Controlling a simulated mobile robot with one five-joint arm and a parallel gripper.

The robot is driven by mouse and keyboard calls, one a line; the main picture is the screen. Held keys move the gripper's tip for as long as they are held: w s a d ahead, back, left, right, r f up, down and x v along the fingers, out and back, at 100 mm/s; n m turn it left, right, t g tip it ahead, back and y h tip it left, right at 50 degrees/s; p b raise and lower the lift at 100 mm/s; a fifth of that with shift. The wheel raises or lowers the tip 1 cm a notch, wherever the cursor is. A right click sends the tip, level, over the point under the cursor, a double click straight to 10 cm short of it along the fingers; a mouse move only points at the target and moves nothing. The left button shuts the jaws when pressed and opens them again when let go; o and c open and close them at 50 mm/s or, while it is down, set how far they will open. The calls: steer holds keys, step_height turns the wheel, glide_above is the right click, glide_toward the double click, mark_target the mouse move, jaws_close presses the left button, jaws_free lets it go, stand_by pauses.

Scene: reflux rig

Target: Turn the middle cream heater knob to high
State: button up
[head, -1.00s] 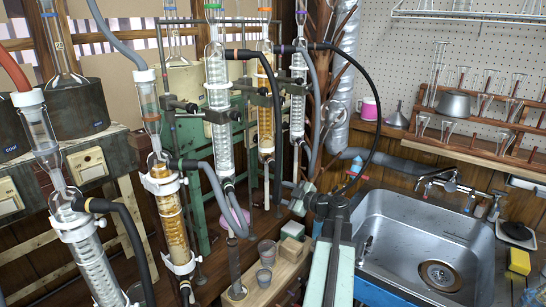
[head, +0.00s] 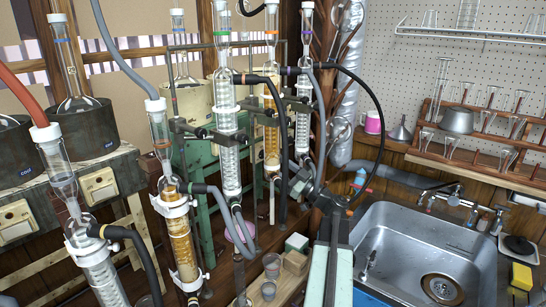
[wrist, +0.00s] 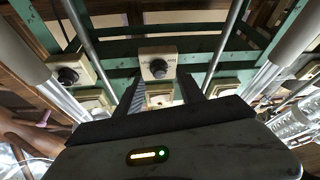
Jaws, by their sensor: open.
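A cream heater box with a round knob (wrist: 158,68) sits on the green frame, straight ahead in the wrist view. The knob lies between and beyond my fingertips, apart from them. Its pointer setting is too small to read. Another cream box with a dark knob (wrist: 68,75) is to its left, and a cream box (wrist: 222,87) is to its right. My gripper (wrist: 164,90) is open and empty, one finger on each side below the middle box. In the head view my gripper (head: 303,183) is at the glassware, partly hidden; the middle knob cannot be made out there.
Glass condensers (head: 228,130) with hoses stand close to my arm. A black hose (head: 375,130) arches over it. A steel sink (head: 430,250) is at the right. A wooden crate (head: 288,278) with small cups is below. Metal rods (wrist: 226,40) flank the middle box.

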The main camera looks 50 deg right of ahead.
steer(key=shift+x, duration=1.3)
jaws_close()
steer(key=m+h, duration=0.1)
steer(key=m, duration=0.1)
steer(key=m+h, duration=0.1)
steer(key=m, duration=0.1)
steer(key=shift+a+m+h, duration=0.1)
steer(key=shift+m+h, duration=0.2)
steer(key=shift+m, duration=0.1)
jaws_free()
steer(key=shift+s+f, duration=0.1)
steer(key=shift+s, duration=0.05)
